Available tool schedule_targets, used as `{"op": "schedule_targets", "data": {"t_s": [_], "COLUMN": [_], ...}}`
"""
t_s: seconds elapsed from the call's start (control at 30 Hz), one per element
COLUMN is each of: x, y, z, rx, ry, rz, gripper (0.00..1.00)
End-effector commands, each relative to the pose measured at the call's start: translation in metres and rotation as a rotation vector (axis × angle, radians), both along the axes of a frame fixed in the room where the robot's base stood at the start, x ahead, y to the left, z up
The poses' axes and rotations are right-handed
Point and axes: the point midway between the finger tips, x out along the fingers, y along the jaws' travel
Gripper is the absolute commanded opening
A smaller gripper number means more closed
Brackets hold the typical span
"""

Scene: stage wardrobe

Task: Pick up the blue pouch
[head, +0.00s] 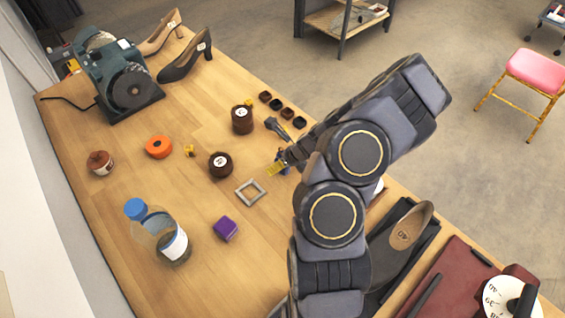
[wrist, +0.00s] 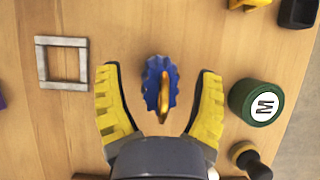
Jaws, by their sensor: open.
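The blue pouch (wrist: 151,78) lies on the wooden table in the wrist view. It has a ruffled outline, and a gold ring-like part shows on its right side. My gripper (wrist: 160,73) is open, with one yellow finger on each side of the pouch and a visible gap to both. Nothing is held. In the head view my gripper (head: 278,168) is over the table's right part, and a small bit of the blue pouch (head: 285,155) shows beside it. My arm hides most of that spot.
A grey square frame (wrist: 41,62) lies left of the pouch. A green round container (wrist: 243,98) marked M stands close to the right finger.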

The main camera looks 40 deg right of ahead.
Motion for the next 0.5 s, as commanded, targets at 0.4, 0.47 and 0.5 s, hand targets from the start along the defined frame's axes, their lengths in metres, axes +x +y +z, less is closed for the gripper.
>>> {"op": "schedule_targets", "data": {"t_s": [0.4, 0.47, 0.5], "x": [0.0000, 0.0001, 0.0001], "y": [0.0005, 0.0006, 0.0006], "z": [-0.0004, -0.0005, -0.0005], "rx": [0.000, 0.001, 0.001], "ry": [0.000, 0.001, 0.001], "rz": [0.001, 0.002, 0.002], "gripper": [0.01, 0.00, 0.00]}}
